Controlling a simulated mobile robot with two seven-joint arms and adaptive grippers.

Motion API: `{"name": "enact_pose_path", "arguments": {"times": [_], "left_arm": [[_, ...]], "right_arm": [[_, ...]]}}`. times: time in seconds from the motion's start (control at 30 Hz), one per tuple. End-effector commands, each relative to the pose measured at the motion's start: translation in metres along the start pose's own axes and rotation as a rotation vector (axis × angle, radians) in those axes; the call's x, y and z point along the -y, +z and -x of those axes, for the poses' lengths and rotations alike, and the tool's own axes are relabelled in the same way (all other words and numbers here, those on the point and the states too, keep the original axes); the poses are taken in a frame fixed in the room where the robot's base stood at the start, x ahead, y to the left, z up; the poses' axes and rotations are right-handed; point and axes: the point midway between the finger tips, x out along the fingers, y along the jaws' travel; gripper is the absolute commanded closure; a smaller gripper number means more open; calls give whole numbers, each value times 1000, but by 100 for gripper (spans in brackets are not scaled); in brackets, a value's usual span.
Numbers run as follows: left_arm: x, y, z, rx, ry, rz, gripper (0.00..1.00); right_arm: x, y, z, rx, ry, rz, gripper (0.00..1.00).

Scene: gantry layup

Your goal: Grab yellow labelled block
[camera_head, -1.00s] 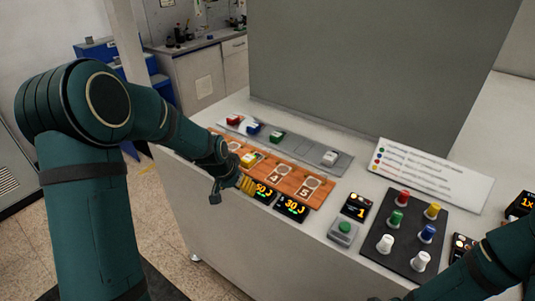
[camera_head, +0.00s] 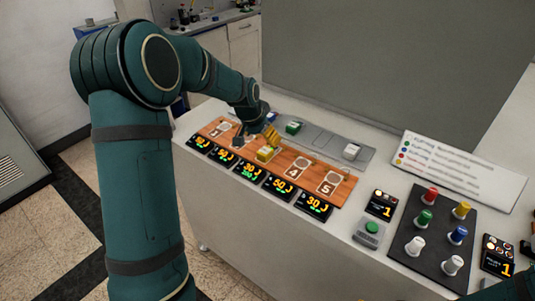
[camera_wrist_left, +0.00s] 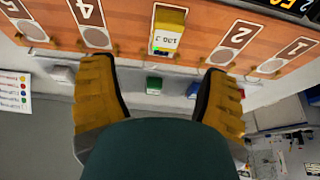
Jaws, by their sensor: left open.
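The yellow block (camera_head: 267,153) with a white label on top sits on slot 3 of the wooden board (camera_head: 313,176). In the left wrist view the block (camera_wrist_left: 167,33) stands upright ahead of the fingers, near the middle of the gap between them. My left gripper (camera_head: 256,138) is open and empty above the board, just behind and left of the block. Its two yellow-padded fingers (camera_wrist_left: 158,70) are spread wide and apart from the block. My right gripper is out of view; only a bit of that arm shows at the bottom right corner.
Behind the board a grey tray holds a green block (camera_head: 293,127) and a white block (camera_head: 351,151). Several digital displays (camera_head: 313,205) line the board's front. To the right are a green button (camera_head: 371,228), a black knob panel (camera_head: 435,220) and a sign (camera_head: 461,170).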

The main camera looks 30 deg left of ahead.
Motion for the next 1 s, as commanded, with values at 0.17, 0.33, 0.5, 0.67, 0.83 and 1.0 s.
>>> {"name": "enact_pose_path", "arguments": {"times": [0.17, 0.33, 0.5, 0.67, 0.83, 1.0], "left_arm": [[0, 0, -30, 0, 1, 1, 24], [0, 0, -40, -1, 1, 1, 24], [5, 2, -58, 1, 0, 1, 24], [8, 2, -81, 0, 1, 1, 24], [8, 2, -92, -1, 0, 1, 24], [8, 2, -92, -2, 0, 1, 24]], "right_arm": [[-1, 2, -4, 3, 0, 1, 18], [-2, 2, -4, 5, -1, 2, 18], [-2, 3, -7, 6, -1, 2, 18], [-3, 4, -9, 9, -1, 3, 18], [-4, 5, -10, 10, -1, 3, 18], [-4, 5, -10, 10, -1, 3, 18]]}}
